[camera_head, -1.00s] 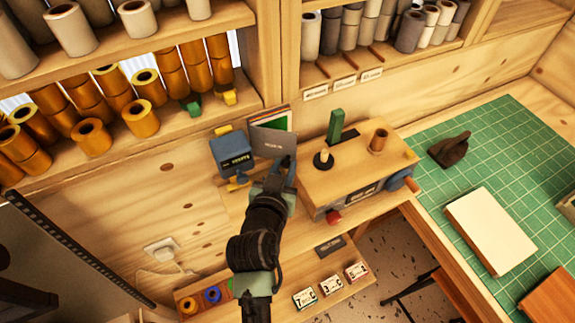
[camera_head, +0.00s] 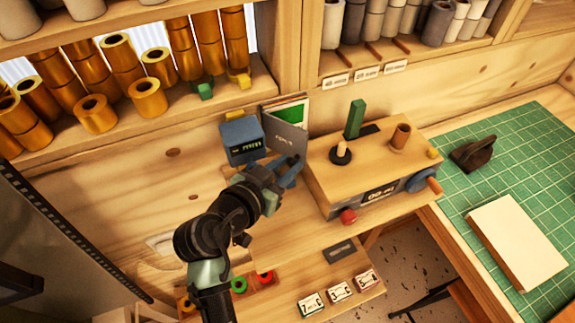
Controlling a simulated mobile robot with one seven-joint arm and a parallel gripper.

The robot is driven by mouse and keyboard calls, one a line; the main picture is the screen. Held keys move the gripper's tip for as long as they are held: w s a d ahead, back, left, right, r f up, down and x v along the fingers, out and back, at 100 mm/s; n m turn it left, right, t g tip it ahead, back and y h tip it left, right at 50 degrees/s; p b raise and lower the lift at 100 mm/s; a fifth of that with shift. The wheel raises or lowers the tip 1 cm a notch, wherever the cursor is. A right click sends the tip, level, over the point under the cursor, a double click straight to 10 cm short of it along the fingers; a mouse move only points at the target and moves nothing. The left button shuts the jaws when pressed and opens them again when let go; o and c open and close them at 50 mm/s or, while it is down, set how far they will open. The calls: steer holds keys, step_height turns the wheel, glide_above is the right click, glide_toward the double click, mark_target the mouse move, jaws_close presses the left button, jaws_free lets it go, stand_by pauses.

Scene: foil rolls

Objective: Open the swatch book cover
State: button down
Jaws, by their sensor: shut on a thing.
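The swatch book (camera_head: 287,108) stands upright against the back wall. Its grey cover (camera_head: 288,134) is swung partly open toward the right, and green and other coloured pages show behind it. My gripper (camera_head: 293,166) is at the lower right edge of the cover, shut on it. The fingertips are small and partly hidden, so the exact grip is hard to make out.
A blue device with a display (camera_head: 241,139) stands close to the left of the book. A wooden box machine (camera_head: 370,165) with knobs and a green lever is close on the right. Shelves of foil rolls (camera_head: 147,97) hang above. A green cutting mat (camera_head: 520,150) lies far right.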

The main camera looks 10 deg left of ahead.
steer(key=c, duration=0.7)
jaws_free()
steer(key=shift+r+p, duration=0.15)
steer(key=shift+p, duration=0.2)
